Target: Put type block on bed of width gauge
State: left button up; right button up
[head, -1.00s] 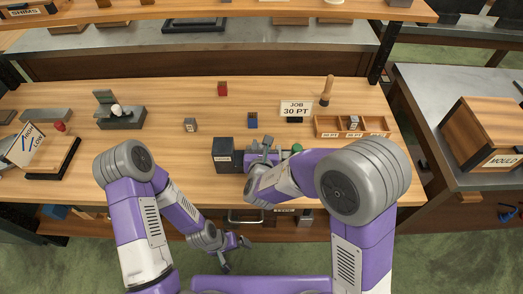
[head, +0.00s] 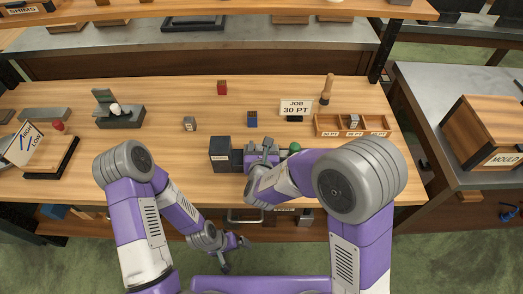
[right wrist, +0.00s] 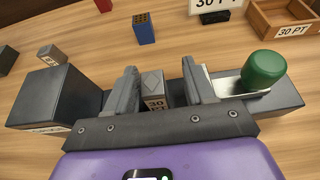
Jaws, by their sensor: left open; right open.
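The width gauge has a dark end block (head: 220,153), a dark bar and a green knob (right wrist: 264,68), near the table's front edge. My right gripper (head: 265,150) is open over the gauge, its fingers pointing away from me. In the right wrist view, a small grey type block (right wrist: 154,92) marked 30 PT stands between the two spread fingers, at the gauge's bed; its lower part is hidden by the hand. I cannot tell whether a finger touches it. My left gripper (head: 236,255) is open and empty, low in front of the table.
A grey block (head: 190,124), a red block (head: 222,88) and a blue block (head: 252,119) stand beyond the gauge. A wooden tray (head: 335,133) with compartments holds another grey block. A JOB 30 PT sign (head: 295,107) stands nearby. Open tabletop lies left of the gauge.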

jog(key=shift+a+r, duration=0.1)
jog(key=shift+r, duration=0.15)
jog(key=b+v, duration=0.2)
jog(key=v, duration=1)
jog(key=shift+f, duration=0.15)
